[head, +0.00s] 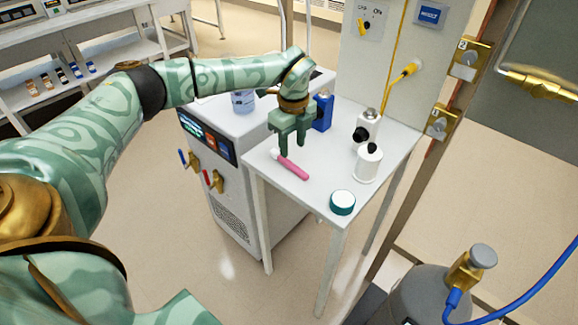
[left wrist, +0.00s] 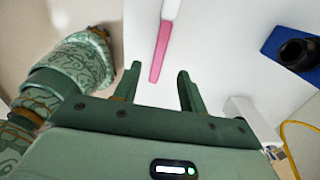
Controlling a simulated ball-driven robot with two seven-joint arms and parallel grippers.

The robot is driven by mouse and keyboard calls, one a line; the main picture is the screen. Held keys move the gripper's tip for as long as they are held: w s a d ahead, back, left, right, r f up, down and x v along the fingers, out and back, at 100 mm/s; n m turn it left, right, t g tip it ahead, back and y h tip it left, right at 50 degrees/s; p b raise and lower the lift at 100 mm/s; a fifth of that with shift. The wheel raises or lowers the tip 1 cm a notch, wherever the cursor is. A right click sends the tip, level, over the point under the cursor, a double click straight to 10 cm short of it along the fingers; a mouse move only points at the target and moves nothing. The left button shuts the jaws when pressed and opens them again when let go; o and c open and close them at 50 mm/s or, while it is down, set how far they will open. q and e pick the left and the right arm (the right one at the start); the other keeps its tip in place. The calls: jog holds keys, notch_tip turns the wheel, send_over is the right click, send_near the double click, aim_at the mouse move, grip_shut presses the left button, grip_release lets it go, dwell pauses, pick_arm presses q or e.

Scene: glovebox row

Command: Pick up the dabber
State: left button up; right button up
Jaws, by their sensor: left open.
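The dabber (head: 292,167) is a slim pink stick with a white end, lying flat on the small white table (head: 318,197). In the left wrist view the dabber (left wrist: 160,50) runs up the picture, its pink part pointing in between the fingers and its white end farther off. My left gripper (head: 291,150) is green, points down and hangs over the table right by the dabber. Its two fingers (left wrist: 158,80) are open and empty, with the dabber closer to the left finger. I cannot tell the exact height above the table. My right gripper is not in view.
On the table stand a blue bottle (head: 323,112), a white bottle with a black part (head: 367,127), a white cylinder (head: 368,164) and a teal-sided jar (head: 343,203). A cabinet (head: 222,180) adjoins at left. A grey gas cylinder (head: 432,295) stands at front right.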

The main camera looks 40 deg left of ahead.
aim_at(293, 165)
pick_arm(q)
notch_tip(293, 165, down, 7)
jog(key=shift+d+r+b, duration=0.15)
jog(key=shift+r+b, duration=0.05)
jog(key=shift+b, duration=1.05)
jog(key=shift+s+r, duration=0.1)
jog(key=shift+r, duration=0.1)
jog(key=shift+c, duration=0.3)
grip_shut()
